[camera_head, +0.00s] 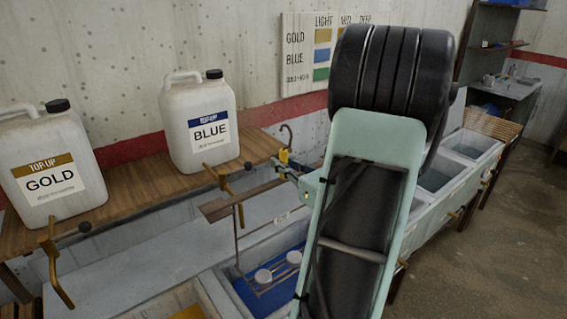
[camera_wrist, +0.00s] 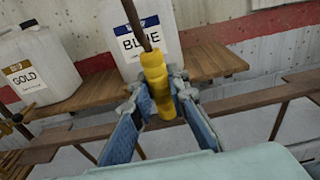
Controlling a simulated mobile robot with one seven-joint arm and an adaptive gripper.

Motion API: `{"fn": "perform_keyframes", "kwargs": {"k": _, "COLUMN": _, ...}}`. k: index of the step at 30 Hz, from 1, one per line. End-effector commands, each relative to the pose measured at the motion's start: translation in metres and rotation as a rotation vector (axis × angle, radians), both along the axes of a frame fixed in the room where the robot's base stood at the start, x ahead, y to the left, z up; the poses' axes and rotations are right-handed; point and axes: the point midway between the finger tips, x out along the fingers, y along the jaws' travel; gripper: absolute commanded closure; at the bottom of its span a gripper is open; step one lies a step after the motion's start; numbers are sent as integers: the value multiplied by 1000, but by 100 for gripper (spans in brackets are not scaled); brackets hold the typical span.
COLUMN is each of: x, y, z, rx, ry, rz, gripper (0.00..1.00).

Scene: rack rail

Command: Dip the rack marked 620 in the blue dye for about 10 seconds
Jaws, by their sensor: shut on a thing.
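My gripper (camera_head: 287,166) is shut on the yellow grip of a rack's rod. In the wrist view the yellow grip (camera_wrist: 157,85) stands upright between the blue fingers of my gripper (camera_wrist: 160,105). The rod's hooked top (camera_head: 288,132) rises free above the grip. Below, a thin wire frame with white round pieces (camera_head: 264,276) is at the blue dye (camera_head: 247,291) in its vat. I cannot tell how deep it sits, and my arm hides part of the vat. No 620 mark is readable.
A brown rail (camera_head: 225,209) runs above the vats. A white jug marked BLUE (camera_head: 202,125) and one marked GOLD (camera_head: 48,170) stand on the wooden shelf (camera_head: 145,185). More vats (camera_head: 468,147) lie to the right. A colour chart (camera_head: 300,60) hangs on the wall.

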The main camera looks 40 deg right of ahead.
Motion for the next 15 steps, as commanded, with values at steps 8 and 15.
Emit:
{"fn": "perform_keyframes", "kwargs": {"k": 8, "x": 0, "y": 0, "z": -32, "rx": -1, "ry": -3, "rz": 0, "gripper": 100}}
{"fn": "perform_keyframes", "kwargs": {"k": 15, "x": 0, "y": 0, "z": -64, "rx": -2, "ry": -3, "rz": 0, "gripper": 100}}
